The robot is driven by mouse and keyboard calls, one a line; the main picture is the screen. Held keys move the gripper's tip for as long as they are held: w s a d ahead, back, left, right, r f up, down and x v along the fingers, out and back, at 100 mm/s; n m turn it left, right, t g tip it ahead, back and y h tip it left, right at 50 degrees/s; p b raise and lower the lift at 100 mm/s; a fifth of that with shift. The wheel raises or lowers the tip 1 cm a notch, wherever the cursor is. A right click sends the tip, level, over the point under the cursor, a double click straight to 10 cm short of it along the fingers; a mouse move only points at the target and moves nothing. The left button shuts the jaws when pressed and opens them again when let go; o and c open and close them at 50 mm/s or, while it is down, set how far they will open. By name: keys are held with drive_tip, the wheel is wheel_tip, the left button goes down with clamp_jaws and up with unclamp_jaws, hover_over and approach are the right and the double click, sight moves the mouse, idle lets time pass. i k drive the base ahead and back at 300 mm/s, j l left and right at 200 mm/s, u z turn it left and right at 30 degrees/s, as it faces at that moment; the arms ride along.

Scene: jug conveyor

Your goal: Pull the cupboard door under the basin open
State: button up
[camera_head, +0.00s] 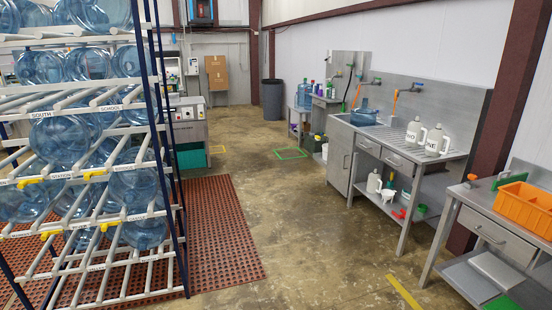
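The grey metal cupboard door (338,167) is under the left end of the sink bench, below the basin (346,121). It looks closed, with a small dark handle near its right side. My gripper is not in view.
A rack (93,167) of blue water jugs stands at the left, by a red perforated mat (222,235). The concrete floor (305,222) before the cupboard is clear. A side bench with an orange crate (524,207) stands at the right. White jugs (416,132) stand on the sink bench.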

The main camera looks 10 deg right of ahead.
sight(339, 161)
drive_tip(key=i+z, duration=0.1)
drive_tip(key=i, duration=0.85)
drive_tip(key=i+j+z, duration=0.15)
drive_tip(key=i, duration=0.8)
drive_tip(key=i+j+z, duration=0.15)
drive_tip(key=i+z, duration=0.3)
drive_tip(key=i+j+z, duration=0.25)
drive_tip(key=z, duration=0.2)
drive_tip(key=i+j+z, duration=0.6)
drive_tip(key=j+z, duration=0.25)
drive_tip(key=i+j+z, duration=0.15)
drive_tip(key=j+z, duration=0.1)
drive_tip(key=j, duration=0.25)
drive_tip(key=i+j+u, duration=0.1)
drive_tip(key=i+j, duration=0.3)
drive_tip(key=i+j+u, duration=0.15)
drive_tip(key=i+j, duration=0.2)
drive_tip(key=i, duration=0.15)
drive_tip(key=i+j+u, duration=0.1)
drive_tip(key=i+j, duration=0.2)
drive_tip(key=i, duration=0.15)
drive_tip(key=i+j+u, duration=0.1)
drive_tip(key=i+j, duration=0.15)
drive_tip(key=i, duration=0.25)
drive_tip(key=i+j+u, duration=0.15)
drive_tip(key=i, duration=0.35)
drive_tip(key=i+j+u, duration=0.1)
drive_tip(key=i+j, duration=0.15)
drive_tip(key=i, duration=0.25)
